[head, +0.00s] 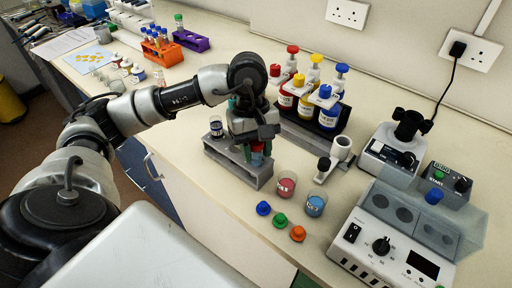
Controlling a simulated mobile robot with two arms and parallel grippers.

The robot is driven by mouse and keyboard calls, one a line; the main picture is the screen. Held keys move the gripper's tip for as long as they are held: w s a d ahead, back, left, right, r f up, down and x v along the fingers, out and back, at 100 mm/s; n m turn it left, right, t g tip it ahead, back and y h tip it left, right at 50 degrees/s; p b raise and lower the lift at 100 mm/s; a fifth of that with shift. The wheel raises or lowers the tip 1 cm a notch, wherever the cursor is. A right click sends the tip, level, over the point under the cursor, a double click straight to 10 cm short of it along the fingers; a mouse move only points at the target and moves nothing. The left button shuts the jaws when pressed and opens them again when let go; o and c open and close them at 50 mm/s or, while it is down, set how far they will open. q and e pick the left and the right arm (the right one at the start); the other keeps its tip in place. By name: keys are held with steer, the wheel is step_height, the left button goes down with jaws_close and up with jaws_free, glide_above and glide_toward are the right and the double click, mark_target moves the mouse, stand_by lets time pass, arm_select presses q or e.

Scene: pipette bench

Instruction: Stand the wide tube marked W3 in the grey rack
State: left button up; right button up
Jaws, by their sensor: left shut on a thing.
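The grey rack (238,168) stands on the bench near the middle of the head view. A tube with dark contents and a white label (216,127) stands in its left part. My left gripper (257,152) is over the right part of the rack, shut on a tube with red showing (257,159). The fingers cover most of this tube, and its mark cannot be read. I cannot tell whether its base is in the rack. A wide red tube (286,186) and a wide blue tube (315,205) stand on the bench right of the rack; their marks are too small to read.
Blue (263,208), green (281,220) and orange (298,234) caps lie in front of the wide tubes. A black rack of coloured bottles (327,137) stands behind. A white instrument (385,250) fills the right front. An orange rack (161,53) stands far left.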

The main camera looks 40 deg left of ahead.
arm_select(q)
steer(key=shift+f, duration=0.1)
steer(key=o, duration=1)
steer(key=v, duration=1)
steer(key=shift+r+b, duration=0.35)
steer(key=shift+r, duration=0.05)
